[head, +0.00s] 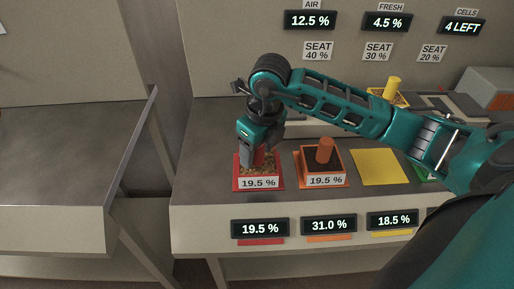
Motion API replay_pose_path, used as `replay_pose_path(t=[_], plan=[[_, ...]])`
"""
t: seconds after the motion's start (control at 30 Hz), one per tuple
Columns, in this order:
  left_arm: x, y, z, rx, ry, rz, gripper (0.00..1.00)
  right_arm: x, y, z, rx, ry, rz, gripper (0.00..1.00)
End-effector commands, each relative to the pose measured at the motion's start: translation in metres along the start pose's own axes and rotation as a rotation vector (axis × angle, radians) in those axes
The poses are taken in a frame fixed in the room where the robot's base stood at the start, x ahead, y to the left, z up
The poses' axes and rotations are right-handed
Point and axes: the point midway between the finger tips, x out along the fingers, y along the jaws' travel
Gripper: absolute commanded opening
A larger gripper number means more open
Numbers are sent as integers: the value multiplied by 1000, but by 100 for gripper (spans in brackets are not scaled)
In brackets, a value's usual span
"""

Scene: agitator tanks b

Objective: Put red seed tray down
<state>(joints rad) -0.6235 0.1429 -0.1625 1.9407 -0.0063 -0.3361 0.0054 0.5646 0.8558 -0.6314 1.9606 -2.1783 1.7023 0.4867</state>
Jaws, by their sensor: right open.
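The red seed tray (257,183) stands on the red mat at the front of the grey bench. It holds brownish grainy stuff, and its front label reads 19.5 %. My right gripper (259,158) points down over the tray, its fingers at the tray's inside. The gripper is open, though its fingertips are partly hidden. The gripper and its wrist cover the back of the tray. My left gripper is out of view.
An orange tray (305,166) with dark soil and an orange peg stands close to the right. An empty yellow mat (379,167) lies beyond it. A yellow tray (403,101) with a peg stands at the back. A gap separates the left bench (60,155).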

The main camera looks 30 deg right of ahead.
Motion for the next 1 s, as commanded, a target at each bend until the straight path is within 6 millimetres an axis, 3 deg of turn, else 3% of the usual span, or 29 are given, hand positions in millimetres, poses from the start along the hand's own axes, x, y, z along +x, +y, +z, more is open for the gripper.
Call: replay_pose_path(t=[0.27,0.7,1.0], plan=[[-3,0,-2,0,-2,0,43,-20,0,2,-1,-4,-1,58],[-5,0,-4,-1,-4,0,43,-108,0,2,0,-4,-1,58],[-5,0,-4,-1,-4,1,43,-124,0,0,0,0,0,58]])
